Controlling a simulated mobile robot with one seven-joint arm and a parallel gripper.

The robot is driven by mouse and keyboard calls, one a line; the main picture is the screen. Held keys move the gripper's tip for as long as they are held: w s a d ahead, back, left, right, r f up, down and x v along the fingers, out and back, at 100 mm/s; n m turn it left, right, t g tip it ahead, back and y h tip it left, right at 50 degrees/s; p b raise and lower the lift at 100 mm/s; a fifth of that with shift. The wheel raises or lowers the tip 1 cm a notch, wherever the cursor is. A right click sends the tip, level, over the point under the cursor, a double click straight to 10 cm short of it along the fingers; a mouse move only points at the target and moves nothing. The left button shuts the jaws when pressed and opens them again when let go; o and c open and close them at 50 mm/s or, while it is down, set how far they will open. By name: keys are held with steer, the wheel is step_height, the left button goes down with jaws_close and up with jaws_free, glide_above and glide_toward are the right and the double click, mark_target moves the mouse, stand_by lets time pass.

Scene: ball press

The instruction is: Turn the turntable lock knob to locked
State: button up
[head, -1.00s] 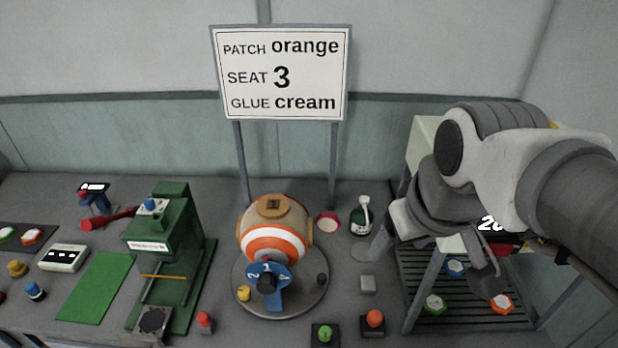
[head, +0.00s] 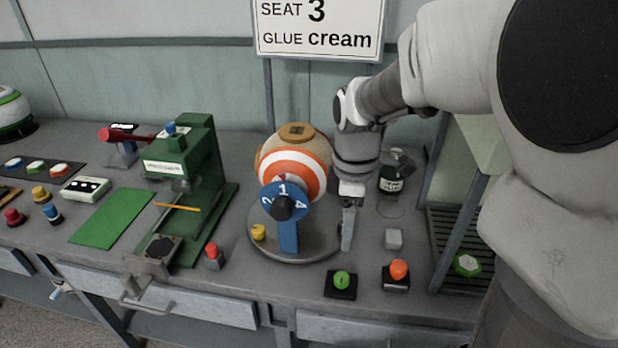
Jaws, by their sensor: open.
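The round grey turntable (head: 318,247) carries a tan ball with orange and white bands (head: 290,165). In front of the ball stands a blue numbered dial (head: 299,208) with a dark hub, on a blue post. A yellow knob (head: 258,232) sits at the turntable's left rim. My gripper (head: 347,240) points down over the turntable's right rim, open and seen nearly edge-on. The small dark knob on that right side is hidden now, apparently behind my gripper's finger. I cannot tell whether the fingers are around it or touching it, nor which knob is the lock or its setting.
A green press (head: 205,160) stands left of the turntable, with a red knob (head: 213,252) before it. Green (head: 341,280) and orange (head: 398,268) buttons stand at the front edge.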

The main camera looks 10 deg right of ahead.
mark_target(342, 276)
step_height(342, 276, down, 15)
steer(key=b, duration=0.3)
steer(key=shift+f, duration=0.15)
steer(key=shift+c, duration=0.2)
jaws_close()
